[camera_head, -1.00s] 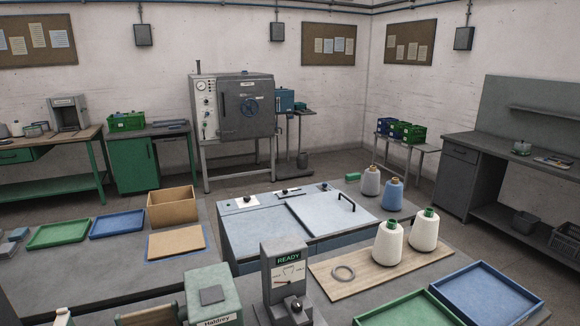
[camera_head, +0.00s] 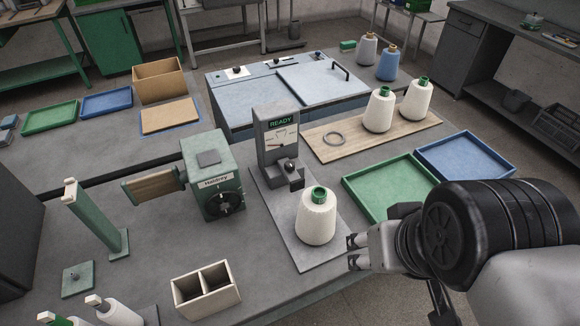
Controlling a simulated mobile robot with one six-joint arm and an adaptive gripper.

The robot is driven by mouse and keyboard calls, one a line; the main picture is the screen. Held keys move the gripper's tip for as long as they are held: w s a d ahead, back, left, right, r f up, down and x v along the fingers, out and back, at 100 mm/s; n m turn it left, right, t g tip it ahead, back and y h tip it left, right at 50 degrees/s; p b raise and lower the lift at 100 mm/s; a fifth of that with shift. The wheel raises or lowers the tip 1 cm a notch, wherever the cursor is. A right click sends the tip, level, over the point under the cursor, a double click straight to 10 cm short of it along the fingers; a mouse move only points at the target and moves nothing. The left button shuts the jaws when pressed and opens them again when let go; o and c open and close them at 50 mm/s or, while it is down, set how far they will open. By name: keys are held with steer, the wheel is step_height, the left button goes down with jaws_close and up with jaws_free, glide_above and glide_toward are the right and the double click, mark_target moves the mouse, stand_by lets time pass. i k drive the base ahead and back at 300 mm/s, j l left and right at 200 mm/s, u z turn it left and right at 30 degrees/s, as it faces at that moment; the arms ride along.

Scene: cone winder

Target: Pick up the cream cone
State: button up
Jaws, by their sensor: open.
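A cream cone (camera_head: 318,220) with a green top stands upright on a grey plate (camera_head: 287,226) in front of the grey device marked READY (camera_head: 275,145). Two more cream cones with green tops, a left one (camera_head: 379,112) and a right one (camera_head: 416,101), stand upright on a wooden board (camera_head: 345,140). My gripper (camera_head: 353,252) is at the lower right, just right of the cone on the plate, its fingertips pointing left towards the cone. It is open, with nothing visible between its fingers, and looks apart from the cone.
A green tray (camera_head: 347,186) and a blue tray (camera_head: 517,170) lie behind my arm. A green machine (camera_head: 213,165) stands left of the plate, and a divided box (camera_head: 232,296) sits at the front. Other cones (camera_head: 120,314) show at the bottom left. The table between is clear.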

mark_target(314, 224)
steer(key=i+u, duration=0.2)
steer(key=u, duration=0.15)
steer(key=i+u, duration=0.15)
steer(key=u, duration=0.2)
